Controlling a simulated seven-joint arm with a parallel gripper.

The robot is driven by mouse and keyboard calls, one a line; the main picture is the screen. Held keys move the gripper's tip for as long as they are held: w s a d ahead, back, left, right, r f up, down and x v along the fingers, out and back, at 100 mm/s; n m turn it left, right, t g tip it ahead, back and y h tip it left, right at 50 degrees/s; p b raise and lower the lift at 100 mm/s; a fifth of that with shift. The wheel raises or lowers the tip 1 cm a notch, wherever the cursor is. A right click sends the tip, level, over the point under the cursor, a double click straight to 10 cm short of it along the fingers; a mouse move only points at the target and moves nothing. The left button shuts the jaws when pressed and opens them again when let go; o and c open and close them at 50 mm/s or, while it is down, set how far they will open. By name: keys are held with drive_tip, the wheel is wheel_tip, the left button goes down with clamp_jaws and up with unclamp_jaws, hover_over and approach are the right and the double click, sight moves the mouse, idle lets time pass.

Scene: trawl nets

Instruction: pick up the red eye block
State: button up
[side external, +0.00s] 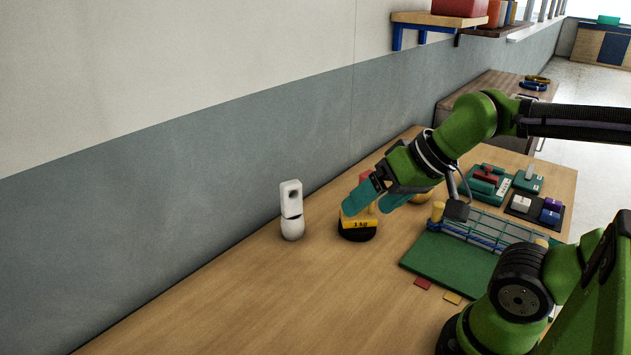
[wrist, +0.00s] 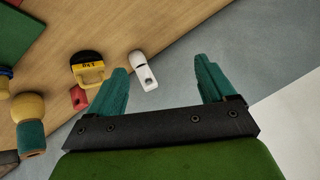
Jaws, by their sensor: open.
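The red eye block (wrist: 78,97) is a small red block with a dark hole, left of my gripper in the wrist view, close to a black and yellow weight. In the side external view a bit of red (side external: 365,177) shows behind my fingers, and the rest is hidden. My gripper (side external: 373,203) has teal fingers that are apart, over the weight in that picture. In the wrist view my gripper (wrist: 162,68) is open with nothing between the fingers. The red block is outside them.
The weight (side external: 357,233) marked 1 kg stands on the wooden table (side external: 245,300), with a white upright piece with a hole (side external: 291,210) to its left. A green board with netting (side external: 440,260) and trays of coloured parts (side external: 536,210) lie to the right. The table's front left is clear.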

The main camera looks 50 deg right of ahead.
drive_tip(key=n+g+h, duration=0.2)
drive_tip(key=g+h, duration=0.1)
approach(369, 173)
drive_tip(key=shift+x, duration=6.2)
drive_tip(key=shift+c, duration=0.2)
